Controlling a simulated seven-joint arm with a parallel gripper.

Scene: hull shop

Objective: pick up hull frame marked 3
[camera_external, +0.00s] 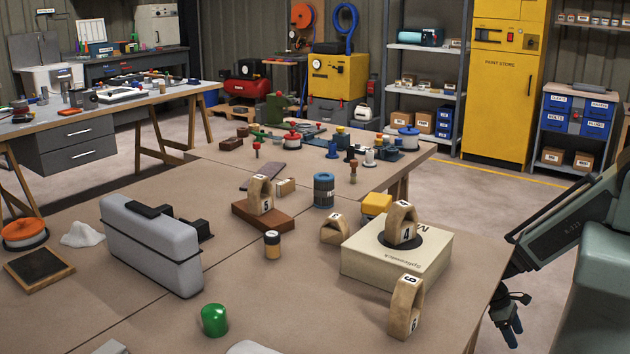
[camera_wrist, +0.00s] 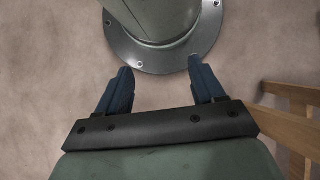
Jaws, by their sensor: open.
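Several wooden arch-shaped hull frames stand on the near table. A small one (camera_external: 334,229) sits left of the cream box; its mark is too small to read surely. One marked 5 (camera_external: 260,195) stands on a dark red-brown block. One marked 4 (camera_external: 402,226) stands on a black disc on the cream box. One at the front right (camera_external: 405,306) bears a mark reading 6 or 9. I cannot make out a 3 on any. My gripper (camera_external: 509,330) hangs beyond the table's right edge, apart from all frames. In the wrist view, its fingers (camera_wrist: 160,68) are open and empty.
The cream box (camera_external: 385,262), blue ribbed cylinder (camera_external: 323,191), yellow block (camera_external: 376,204) and black-and-tan jar (camera_external: 272,245) stand around the frames. My round base flange is ahead of the fingers in the wrist view.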

